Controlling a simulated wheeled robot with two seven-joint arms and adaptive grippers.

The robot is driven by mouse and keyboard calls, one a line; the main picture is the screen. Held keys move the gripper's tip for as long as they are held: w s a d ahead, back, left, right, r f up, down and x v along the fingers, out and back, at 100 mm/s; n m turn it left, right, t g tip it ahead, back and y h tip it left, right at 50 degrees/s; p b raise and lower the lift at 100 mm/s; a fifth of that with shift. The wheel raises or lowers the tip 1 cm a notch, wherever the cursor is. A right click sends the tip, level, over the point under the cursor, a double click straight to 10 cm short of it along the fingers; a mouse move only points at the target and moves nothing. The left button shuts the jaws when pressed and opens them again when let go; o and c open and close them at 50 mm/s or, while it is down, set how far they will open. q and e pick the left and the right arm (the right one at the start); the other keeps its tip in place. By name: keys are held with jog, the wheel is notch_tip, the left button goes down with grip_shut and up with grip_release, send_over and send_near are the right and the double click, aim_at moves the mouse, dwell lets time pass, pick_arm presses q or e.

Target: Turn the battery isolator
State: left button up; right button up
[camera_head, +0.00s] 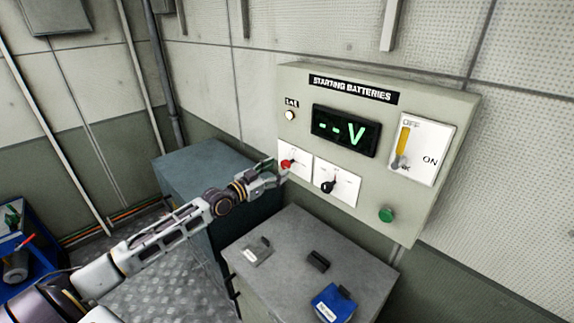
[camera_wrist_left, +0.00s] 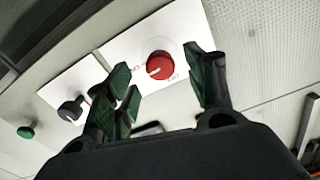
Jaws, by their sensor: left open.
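The battery isolator appears to be the red rotary knob (camera_head: 286,164) on a white plate at the lower left of the panel marked STARTING BATTERIES. In the left wrist view the red knob (camera_wrist_left: 160,65) has a white pointer mark and lies ahead, between the spread fingers. My left gripper (camera_head: 277,172) reaches in from the left and is close to the knob. In the wrist view the left gripper (camera_wrist_left: 165,90) is open, with green pads either side of the knob; I cannot tell if they touch it. My right gripper is not in view.
A black rotary knob (camera_head: 327,187) sits just right of the red one; it also shows in the wrist view (camera_wrist_left: 71,108). A green button (camera_head: 386,215), display (camera_head: 346,130) and yellow lever (camera_head: 402,147) share the panel. A grey cabinet (camera_head: 290,235) below holds small items.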

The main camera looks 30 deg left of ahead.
aim_at(283, 166)
pick_arm(q)
jog(key=shift+p+x, duration=0.3)
jog(key=shift+x, duration=2.65)
jog(key=shift+c, duration=0.3)
jog(key=c, duration=1)
